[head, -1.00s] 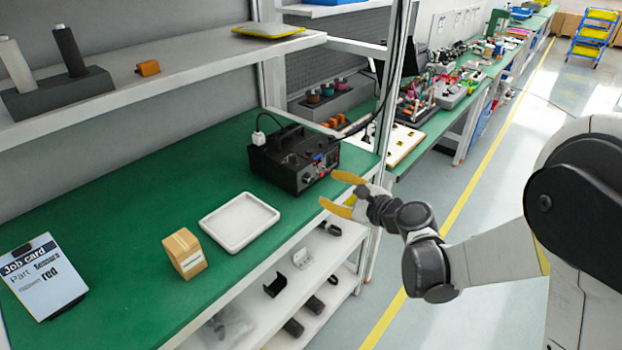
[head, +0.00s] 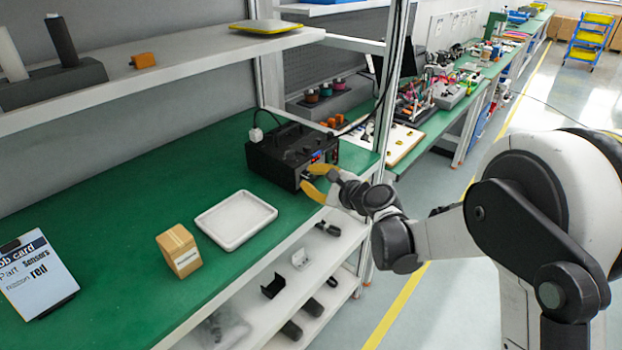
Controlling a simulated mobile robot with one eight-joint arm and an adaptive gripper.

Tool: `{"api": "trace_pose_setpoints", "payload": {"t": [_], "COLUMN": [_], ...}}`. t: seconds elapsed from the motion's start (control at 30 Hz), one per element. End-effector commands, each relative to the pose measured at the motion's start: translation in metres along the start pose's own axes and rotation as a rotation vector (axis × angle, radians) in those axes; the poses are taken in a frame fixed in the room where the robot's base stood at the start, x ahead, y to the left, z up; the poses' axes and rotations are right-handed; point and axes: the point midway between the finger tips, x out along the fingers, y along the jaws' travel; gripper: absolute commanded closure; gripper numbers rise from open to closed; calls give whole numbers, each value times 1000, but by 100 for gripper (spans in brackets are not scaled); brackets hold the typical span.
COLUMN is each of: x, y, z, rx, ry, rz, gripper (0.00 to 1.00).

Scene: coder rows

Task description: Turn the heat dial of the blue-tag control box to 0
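A black control box (head: 282,157) stands on the green bench near its right end, with a small blue mark (head: 317,156) on its front face. A knob on that face, near the lower part, is partly hidden by my gripper and too small to read. My gripper (head: 312,180) has two yellow fingers, spread apart, right at the front of the box. I cannot tell whether the fingertips touch the dial. Nothing shows held between them.
A white tray (head: 203,222), a wooden block-like box (head: 167,238) and a job card (head: 62,288) lie on the green bench (head: 120,210) to the left. An upright post (head: 392,80) stands just right of the box. A shelf (head: 180,75) hangs above.

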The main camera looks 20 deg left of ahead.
Motion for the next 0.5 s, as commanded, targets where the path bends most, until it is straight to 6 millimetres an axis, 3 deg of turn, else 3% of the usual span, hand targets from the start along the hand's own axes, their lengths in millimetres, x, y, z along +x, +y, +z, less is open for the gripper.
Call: {"api": "trace_pose_setpoints", "payload": {"t": [0.5], "x": [0], "y": [0], "z": [-1], "rx": [-67], "ry": [4], "rz": [-24], "gripper": [100]}}
